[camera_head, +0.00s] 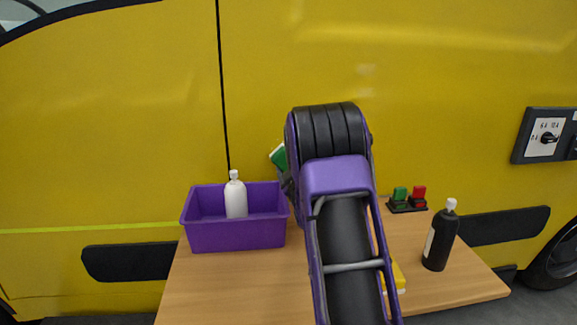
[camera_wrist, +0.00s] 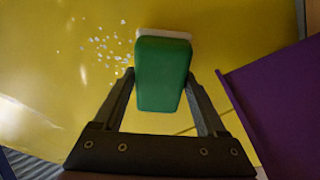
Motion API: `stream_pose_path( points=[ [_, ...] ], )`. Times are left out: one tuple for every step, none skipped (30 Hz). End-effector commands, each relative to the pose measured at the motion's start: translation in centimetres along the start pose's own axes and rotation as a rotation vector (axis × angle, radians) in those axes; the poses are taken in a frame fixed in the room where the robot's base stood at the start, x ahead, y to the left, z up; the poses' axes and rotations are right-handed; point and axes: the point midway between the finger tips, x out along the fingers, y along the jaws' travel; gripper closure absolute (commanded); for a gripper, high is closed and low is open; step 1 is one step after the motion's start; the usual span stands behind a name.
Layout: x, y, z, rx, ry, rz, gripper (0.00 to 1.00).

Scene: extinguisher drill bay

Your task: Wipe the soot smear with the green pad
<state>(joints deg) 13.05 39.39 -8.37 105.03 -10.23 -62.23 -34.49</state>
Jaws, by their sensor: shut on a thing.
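The green pad (camera_wrist: 161,78) has a white layer on its far side, which faces the yellow vehicle panel (camera_wrist: 60,50). My gripper (camera_wrist: 160,92) is shut on the pad, with one finger on each side. Whether the white layer touches the panel I cannot tell. A patch of small pale specks (camera_wrist: 106,50) shows on the panel just left of the pad in the wrist view; no dark smear is visible. In the head view, part of the pad (camera_head: 278,157) shows left of my arm, above the purple bin's right end; my arm hides most of my gripper.
A purple bin (camera_head: 236,237) with a white bottle (camera_head: 236,199) stands on the wooden table (camera_head: 240,285). Right of my arm are green and red switches (camera_head: 408,199), a black bottle (camera_head: 440,240) and a partly hidden yellow item (camera_head: 398,276). A dial panel (camera_head: 546,135) is at far right.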

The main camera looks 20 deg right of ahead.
Motion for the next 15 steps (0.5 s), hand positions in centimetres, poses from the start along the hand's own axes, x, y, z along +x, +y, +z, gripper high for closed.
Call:
stream_pose_path(
  points=[
    [0.13,0.03,-0.01,0.0,0.001,0.001,0.7],
    [0.19,0.03,0.0,0.0,0.001,0.001,0.7],
    [0.27,0.03,0.01,0.0,0.001,0.001,0.7],
    [0.33,0.03,0.02,0.0,0.001,0.001,0.7],
    [0.38,0.03,0.03,0.0,0.001,0.001,0.7],
    [0.46,0.03,0.04,0.0,0.001,0.001,0.7],
    [0.51,0.03,0.05,0.0,0.001,0.001,0.7],
    [0.57,0.03,0.06,0.0,0.001,0.001,0.7],
    [0.65,0.04,0.06,0.0,0.001,0.001,0.7],
    [0.71,0.04,0.07,0.0,0.001,0.001,0.7],
    [0.77,0.05,0.07,0.0,0.001,0.001,0.7],
    [0.86,0.06,0.07,0.0,0.002,0.001,0.7],
    [0.92,0.06,0.08,0.0,0.002,0.001,0.7],
    [0.98,0.06,0.09,0.0,0.002,0.001,0.7],
    [1.06,0.06,0.11,0.0,0.001,0.001,0.7]
  ],
)
